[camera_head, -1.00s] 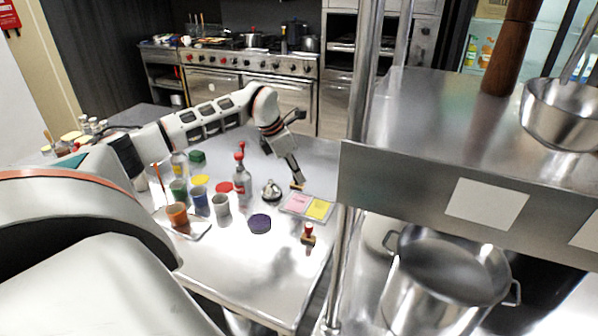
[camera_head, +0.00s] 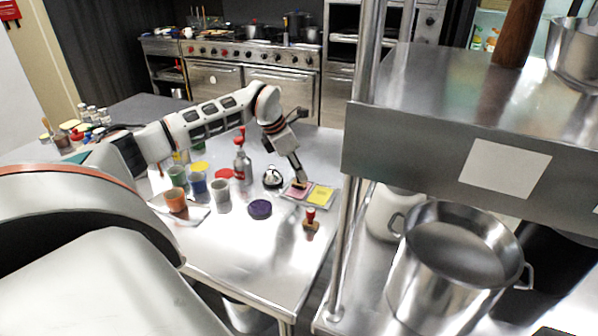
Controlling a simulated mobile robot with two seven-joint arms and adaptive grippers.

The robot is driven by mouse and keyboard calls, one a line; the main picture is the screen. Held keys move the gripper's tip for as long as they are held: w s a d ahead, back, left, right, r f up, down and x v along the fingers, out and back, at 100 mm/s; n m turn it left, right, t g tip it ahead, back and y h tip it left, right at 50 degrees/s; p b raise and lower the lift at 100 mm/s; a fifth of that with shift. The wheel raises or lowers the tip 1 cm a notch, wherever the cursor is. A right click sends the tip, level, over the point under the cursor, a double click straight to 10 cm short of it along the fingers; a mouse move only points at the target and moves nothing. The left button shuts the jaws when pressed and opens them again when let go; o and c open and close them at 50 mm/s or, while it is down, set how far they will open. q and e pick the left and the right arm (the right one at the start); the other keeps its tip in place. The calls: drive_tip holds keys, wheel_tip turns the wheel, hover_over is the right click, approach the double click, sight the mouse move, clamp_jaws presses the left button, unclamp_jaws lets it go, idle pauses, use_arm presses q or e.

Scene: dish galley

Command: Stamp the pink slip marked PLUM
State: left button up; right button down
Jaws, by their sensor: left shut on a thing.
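The pink slip (camera_head: 292,195) lies at the left of a pale tray, with a yellow slip (camera_head: 321,195) on its right. Any writing on them is too small to read. My left gripper (camera_head: 297,178) points down over the pink slip. It is shut on a small stamp with a wooden base (camera_head: 300,185), which covers the slip's upper part. I cannot tell whether the stamp touches the paper. A second stamp (camera_head: 311,220) with a red knob stands upright in front of the tray. A dark purple round pad (camera_head: 260,209) lies to the left. My right gripper is not in view.
A call bell (camera_head: 272,178), a bottle with a red top (camera_head: 242,167) and several coloured cups stand left of the slips. A shelf post (camera_head: 349,200) rises just to the right. The table's front part (camera_head: 240,255) is clear.

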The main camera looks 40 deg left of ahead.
use_arm(q)
drive_tip(key=shift+f, duration=0.25)
idle(0.5)
drive_tip(key=shift+f, duration=0.4)
idle(0.7)
wheel_tip(320, 180, up, 5)
drive_tip(key=p, duration=0.4)
drive_tip(key=shift+r, duration=1.05)
